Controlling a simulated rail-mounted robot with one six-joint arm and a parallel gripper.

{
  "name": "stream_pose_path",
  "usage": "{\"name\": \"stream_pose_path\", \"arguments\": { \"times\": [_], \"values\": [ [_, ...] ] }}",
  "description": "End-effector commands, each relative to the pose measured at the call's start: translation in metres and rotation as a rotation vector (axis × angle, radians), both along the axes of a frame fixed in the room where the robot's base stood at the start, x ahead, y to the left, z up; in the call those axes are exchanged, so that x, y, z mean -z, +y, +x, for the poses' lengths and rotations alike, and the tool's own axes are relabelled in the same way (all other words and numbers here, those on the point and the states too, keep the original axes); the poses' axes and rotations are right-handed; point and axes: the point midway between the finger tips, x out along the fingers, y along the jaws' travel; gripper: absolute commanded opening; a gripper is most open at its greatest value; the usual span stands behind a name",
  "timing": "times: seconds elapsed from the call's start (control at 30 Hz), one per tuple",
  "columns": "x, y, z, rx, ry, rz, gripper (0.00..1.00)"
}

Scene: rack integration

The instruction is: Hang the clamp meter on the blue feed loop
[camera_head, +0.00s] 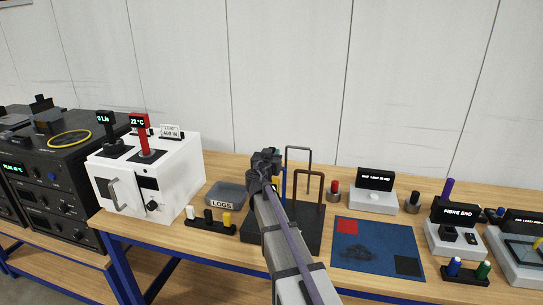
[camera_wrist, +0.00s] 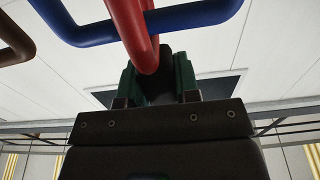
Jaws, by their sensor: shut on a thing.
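A brown loop (camera_head: 322,188) and a taller grey loop (camera_head: 298,149) stand close by on the dark base (camera_head: 310,232). A LOGS tray (camera_head: 226,193), a blue mat (camera_head: 378,246) and a white box (camera_head: 150,170) are around them. The wall is behind.

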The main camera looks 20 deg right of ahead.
Motion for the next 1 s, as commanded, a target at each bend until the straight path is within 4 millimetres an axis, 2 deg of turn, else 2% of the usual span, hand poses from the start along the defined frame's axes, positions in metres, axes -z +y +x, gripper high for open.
{"name": "stream_pose_path", "arguments": {
  "times": [0.2,0.23,0.53,0.8,0.87,1.0],
  "values": [
    [0.007,0.0,0.0,0.0,0.0,0.0,0.02],
    [0.006,0.0,0.0,0.0,0.0,0.0,0.31],
    [0.005,0.0,0.0,0.0,0.0,0.0,0.59],
    [0.005,0.003,-0.003,-0.001,0.0,0.0,0.59],
    [0.005,0.008,-0.01,-0.002,0.0,0.0,0.59],
    [0.005,0.028,-0.036,-0.002,0.0,0.0,0.59]
  ]
}}
